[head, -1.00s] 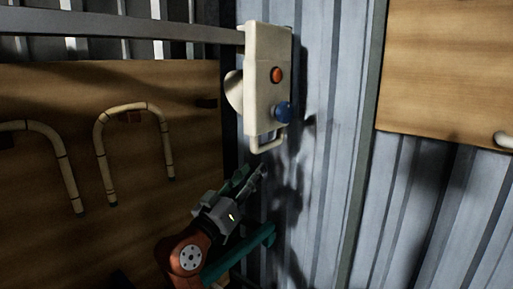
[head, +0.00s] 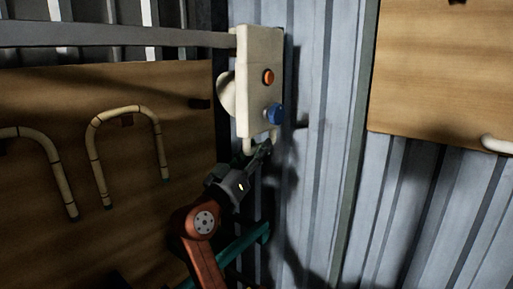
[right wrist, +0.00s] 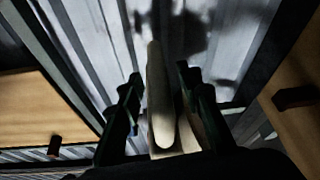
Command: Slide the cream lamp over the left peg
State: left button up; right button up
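The cream lamp (head: 259,90) is a box with an orange button, a blue knob and a round white part on its left side. A loop handle hangs at its bottom. My right gripper (head: 259,152) is at that handle, and in the right wrist view its two dark fingers (right wrist: 160,90) stand apart on either side of the pale handle bar (right wrist: 160,105). A gap shows on the left side; contact on the right is unclear. A small dark peg (head: 199,103) sticks out of the left wooden board. Which peg is the left one, I cannot tell. My left gripper is out of view.
A grey rail (head: 110,36) runs from the left to the lamp's top. Bent canes (head: 128,112) hang on the left board (head: 60,90). A corrugated metal wall (head: 330,130) is behind the lamp. A second wooden board (head: 430,70) is at the right.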

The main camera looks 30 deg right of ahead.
jog(key=shift+c, duration=0.5)
grip_shut()
